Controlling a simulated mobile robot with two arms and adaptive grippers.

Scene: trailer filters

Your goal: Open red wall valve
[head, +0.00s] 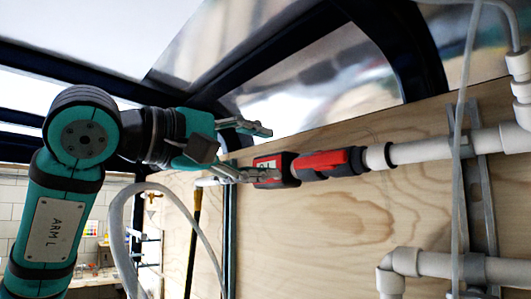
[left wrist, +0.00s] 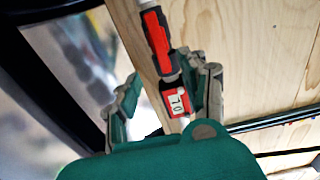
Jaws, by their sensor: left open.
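The red wall valve is a dark fitting with a red, labelled body (head: 270,168) on a white pipe along the plywood wall. Its red handle (head: 328,162) points right, roughly in line with the pipe. My left gripper (head: 263,153) is open at the body, its lower finger overlapping it in the head view. In the left wrist view, the labelled body (left wrist: 175,101) shows between the spread fingers (left wrist: 168,82), close to the right one. The handle (left wrist: 157,40) lies beyond the fingertips. I cannot tell whether a finger touches the valve. My right gripper is not in view.
A looped clear hose (head: 125,205) hangs below my left arm. Dark frame bars (head: 290,40) and windows are above. Bare plywood (head: 310,235) lies below the valve.

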